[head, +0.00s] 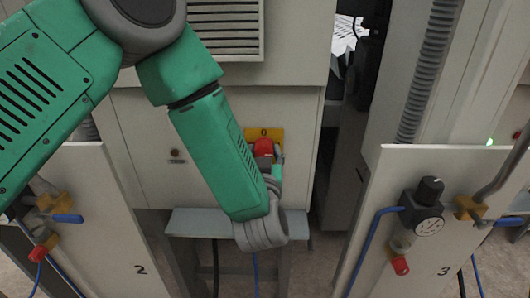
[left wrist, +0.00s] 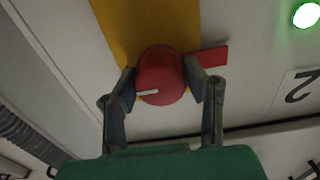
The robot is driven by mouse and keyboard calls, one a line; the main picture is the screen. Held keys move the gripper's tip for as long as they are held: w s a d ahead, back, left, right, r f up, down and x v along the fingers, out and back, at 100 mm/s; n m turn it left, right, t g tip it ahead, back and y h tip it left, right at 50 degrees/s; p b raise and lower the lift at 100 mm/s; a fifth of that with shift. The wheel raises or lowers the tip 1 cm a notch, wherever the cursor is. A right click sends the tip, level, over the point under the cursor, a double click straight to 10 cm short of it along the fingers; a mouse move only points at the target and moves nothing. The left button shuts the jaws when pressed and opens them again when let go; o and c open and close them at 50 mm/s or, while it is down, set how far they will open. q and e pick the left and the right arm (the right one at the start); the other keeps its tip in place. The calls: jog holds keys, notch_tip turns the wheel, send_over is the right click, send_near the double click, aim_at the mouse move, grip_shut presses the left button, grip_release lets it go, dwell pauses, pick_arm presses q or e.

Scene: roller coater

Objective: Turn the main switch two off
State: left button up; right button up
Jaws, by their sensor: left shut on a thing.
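The main switch is a red round knob (head: 263,147) on a yellow plate (head: 277,135) on the cabinet front, partly behind my left arm in the head view. In the left wrist view the red knob (left wrist: 160,76) carries a white mark, and a red tab sticks out to its right. The yellow plate (left wrist: 128,25) lies behind it. My left gripper (left wrist: 162,88) is shut on the knob, one finger on each side. In the head view the gripper (head: 277,160) is mostly hidden by my arm. My right gripper is not in view.
A panel marked 2 (head: 110,235) stands at the left and a panel marked 3 (head: 425,240) at the right, both with valves and blue hoses. A small grey stand (head: 200,222) is below the knob. A green light (left wrist: 306,15) glows near the knob.

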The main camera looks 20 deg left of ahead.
pick_arm(q)
jog(key=shift+w+r, duration=0.15)
jog(key=shift+r, duration=0.05)
jog(key=shift+a+n, duration=0.1)
jog(key=shift+n, duration=0.2)
jog(key=n+b, duration=0.2)
jog(key=shift+f+n, duration=0.1)
jog(key=shift+n, duration=0.2)
jog(key=n+b, duration=0.2)
jog(key=shift+n, duration=0.4)
jog(key=n+b, duration=0.3)
jog(key=shift+f+n, duration=0.1)
jog(key=shift+n, duration=0.2)
jog(key=n+b, duration=0.5)
jog(key=shift+n+b, duration=1.35)
jog(key=shift+n, duration=0.35)
